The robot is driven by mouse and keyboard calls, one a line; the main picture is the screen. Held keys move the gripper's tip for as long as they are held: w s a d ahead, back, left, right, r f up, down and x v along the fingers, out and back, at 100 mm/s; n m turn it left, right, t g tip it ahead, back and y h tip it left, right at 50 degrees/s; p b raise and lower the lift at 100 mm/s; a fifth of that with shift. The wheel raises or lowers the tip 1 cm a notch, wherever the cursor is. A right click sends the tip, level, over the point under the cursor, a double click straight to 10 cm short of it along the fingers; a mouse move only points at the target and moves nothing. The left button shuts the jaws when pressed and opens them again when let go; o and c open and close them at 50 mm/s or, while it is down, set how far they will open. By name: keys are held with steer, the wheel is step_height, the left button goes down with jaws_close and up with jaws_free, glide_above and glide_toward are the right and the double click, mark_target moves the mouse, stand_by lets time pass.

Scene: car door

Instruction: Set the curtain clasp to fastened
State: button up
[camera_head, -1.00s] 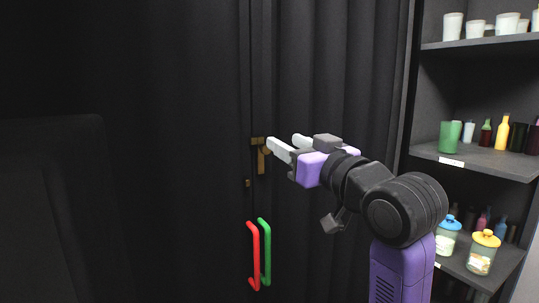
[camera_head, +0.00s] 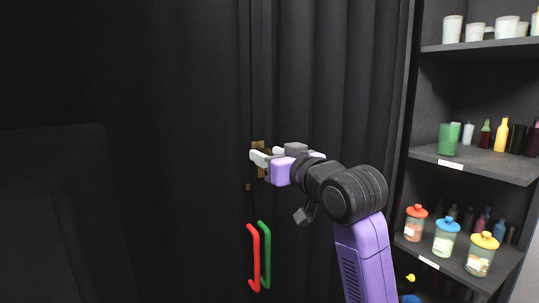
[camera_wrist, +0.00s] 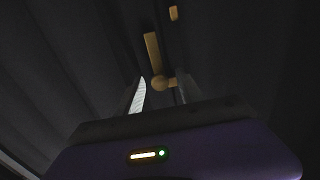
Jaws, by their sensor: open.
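The brass curtain clasp (camera_head: 257,144) is on the dark curtain, beside the seam, and my gripper partly covers it in the head view. In the wrist view the clasp (camera_wrist: 153,56) shows a long flat bar, a round knob and a short side piece. A small separate brass piece (camera_wrist: 173,13) lies beyond the bar's far end; it also shows below left of the clasp in the head view (camera_head: 248,187). My gripper (camera_head: 263,154) is open at the clasp. In the wrist view its fingers (camera_wrist: 161,90) stand either side of the knob; contact cannot be told.
A red handle (camera_head: 254,257) and a green handle (camera_head: 266,255) hang on the curtain below the clasp. Shelves (camera_head: 476,163) with cups, bottles and lidded jars stand at the right. A dark panel (camera_head: 55,215) is at the lower left.

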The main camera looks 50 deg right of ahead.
steer(key=shift+c, duration=0.2)
jaws_close()
stand_by(1.2)
